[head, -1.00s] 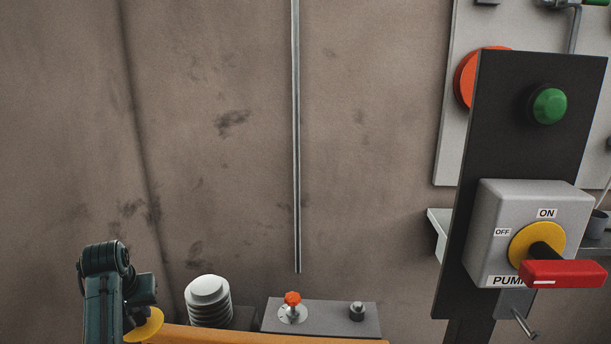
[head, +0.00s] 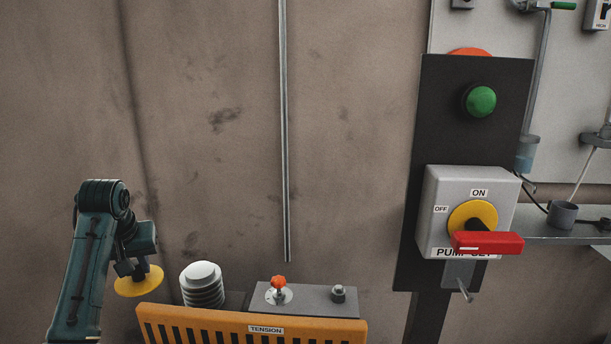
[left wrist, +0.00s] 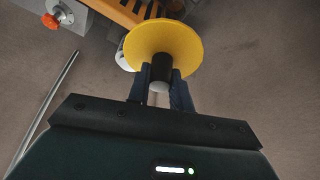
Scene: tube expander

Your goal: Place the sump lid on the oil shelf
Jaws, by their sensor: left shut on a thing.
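The sump lid is a yellow disc (head: 139,283) with a dark knob, at the lower left of the head view. My left gripper (head: 132,266) is shut on the lid's knob and holds it in the air, left of the white ribbed cap. In the left wrist view the lid (left wrist: 163,42) faces away from me, and the fingers of my left gripper (left wrist: 160,84) close on its black knob. A grey shelf (head: 565,238) is on the wall at the right; I cannot tell whether it is the oil shelf. My right gripper is not in view.
An orange guard (head: 210,324) marked TENSION stands below the white ribbed cap (head: 202,285) and a grey tank (head: 315,299) with an orange knob (head: 279,283). A black post panel with a red-handled pump switch (head: 470,215) stands before the shelf. A grey cup (head: 562,214) sits on the shelf.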

